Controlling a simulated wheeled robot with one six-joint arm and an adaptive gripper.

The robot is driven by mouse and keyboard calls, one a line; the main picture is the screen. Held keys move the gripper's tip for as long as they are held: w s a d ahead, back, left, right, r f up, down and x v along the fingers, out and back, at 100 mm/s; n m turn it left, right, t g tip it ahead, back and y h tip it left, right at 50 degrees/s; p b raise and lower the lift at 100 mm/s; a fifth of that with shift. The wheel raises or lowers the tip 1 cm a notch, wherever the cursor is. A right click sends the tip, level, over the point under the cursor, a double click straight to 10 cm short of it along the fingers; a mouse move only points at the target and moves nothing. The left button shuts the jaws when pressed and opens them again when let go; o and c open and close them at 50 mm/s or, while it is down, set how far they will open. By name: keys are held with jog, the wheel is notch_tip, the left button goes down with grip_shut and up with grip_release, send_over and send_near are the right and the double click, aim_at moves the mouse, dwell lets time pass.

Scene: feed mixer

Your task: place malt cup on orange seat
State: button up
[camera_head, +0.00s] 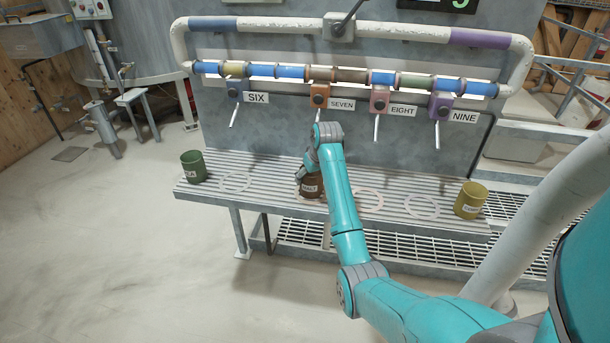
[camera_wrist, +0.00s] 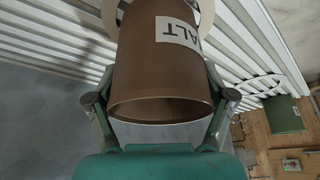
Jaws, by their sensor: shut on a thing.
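The malt cup (camera_head: 311,187) is brown with a white label, and its label reads MALT in the wrist view (camera_wrist: 160,70). My gripper (camera_wrist: 160,105) is shut on it, with one finger on each side of its wall. The cup is over the slatted bench below the orange tap marked SEVEN. A pale ring (camera_wrist: 110,14), apparently the seat there, shows on both sides of the cup's far end in the wrist view. Its colour is washed out. Whether the cup touches the seat or hangs just above it, I cannot tell.
A green cup (camera_head: 193,167) stands at the bench's left end and an olive cup (camera_head: 470,200) at its right end. Empty rings lie at left (camera_head: 236,182), pinkish at right (camera_head: 368,199), and further right (camera_head: 422,207). Taps (camera_head: 319,97) hang above the bench (camera_head: 275,185).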

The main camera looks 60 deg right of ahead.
jog(key=o, duration=1)
jog(key=shift+f, duration=0.1)
jog(key=shift+o, duration=0.2)
jog(key=shift+s+r, duration=0.1)
jog(key=shift+r, duration=0.2)
jog(key=v, duration=1.1)
jog(key=shift+r, duration=0.35)
jog(key=shift+s, duration=0.2)
